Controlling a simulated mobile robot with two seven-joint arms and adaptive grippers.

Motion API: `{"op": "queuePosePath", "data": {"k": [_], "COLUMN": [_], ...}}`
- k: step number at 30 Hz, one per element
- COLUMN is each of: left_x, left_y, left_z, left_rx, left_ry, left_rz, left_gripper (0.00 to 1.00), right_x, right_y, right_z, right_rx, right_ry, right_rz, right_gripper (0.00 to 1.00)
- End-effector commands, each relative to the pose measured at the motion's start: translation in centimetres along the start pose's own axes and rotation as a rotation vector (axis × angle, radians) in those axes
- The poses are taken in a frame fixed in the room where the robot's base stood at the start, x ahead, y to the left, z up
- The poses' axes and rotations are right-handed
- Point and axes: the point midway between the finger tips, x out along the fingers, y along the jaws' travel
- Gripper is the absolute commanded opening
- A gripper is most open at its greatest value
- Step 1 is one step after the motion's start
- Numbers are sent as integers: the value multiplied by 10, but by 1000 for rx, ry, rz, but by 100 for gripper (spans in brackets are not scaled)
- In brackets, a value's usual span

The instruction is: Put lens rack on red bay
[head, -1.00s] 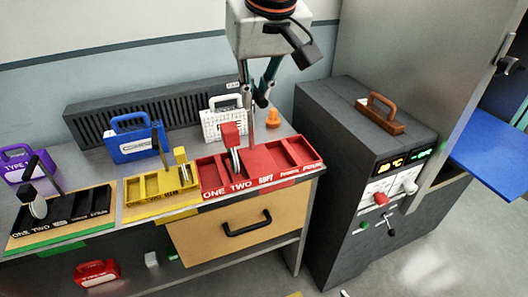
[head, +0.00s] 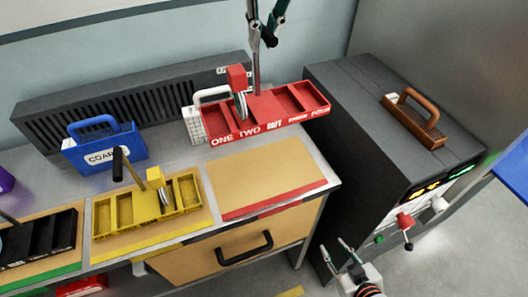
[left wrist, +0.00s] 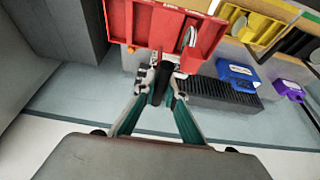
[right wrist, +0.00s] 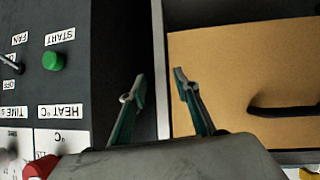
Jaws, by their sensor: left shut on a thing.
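A red rack (head: 270,108) with compartments, a raised red block and a thin round disc hangs above the back of the bench, tilted in view. My left gripper (head: 262,32) is shut on its tall dark handle; the left wrist view shows this too (left wrist: 163,84). The bay with the red front edge (head: 265,178) is bare, in front of the rack. A yellow rack (head: 130,208) with a disc and a black rack (head: 38,240) sit on bays to the left. I cannot tell which rack is called the lens rack. My right gripper (head: 336,249) is open and empty before the bench.
A blue case (head: 103,147) and a white case (head: 193,125), partly hidden by the red rack, stand behind the bays near a dark vented box (head: 130,105). A dark machine (head: 375,130) with a brown handle stands at the right. A drawer (head: 215,250) is below the red-edged bay.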

Motion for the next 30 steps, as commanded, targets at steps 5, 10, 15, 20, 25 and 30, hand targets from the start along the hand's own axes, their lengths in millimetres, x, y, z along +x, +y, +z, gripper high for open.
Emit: {"op": "queuePosePath", "data": {"k": [5, 10, 15, 20, 25, 30], "left_x": [21, 59, 96, 126, 142, 151], "left_y": [0, 0, 0, 0, 0, 0], "left_z": [9, 25, 40, 52, 59, 63], "left_rx": [3, 4, 3, 3, 1, 1], "left_ry": [-3, -4, -4, -2, -1, -1], "left_rz": [-2, -1, -2, 0, 1, 0], "left_gripper": [0, 0, 0, 0, 0, 0], "right_x": [0, 1, 2, 3, 4, 4], "right_y": [-2, -3, -4, -4, -3, -3], "right_z": [5, 12, 13, 13, 12, 11], "right_rx": [1, 2, 2, 2, 2, 2], "right_ry": [-4, -11, -11, -10, -8, -7], "right_rz": [-1, -3, -4, -3, -3, -3], "right_gripper": [31, 31, 31, 31, 31, 31]}}
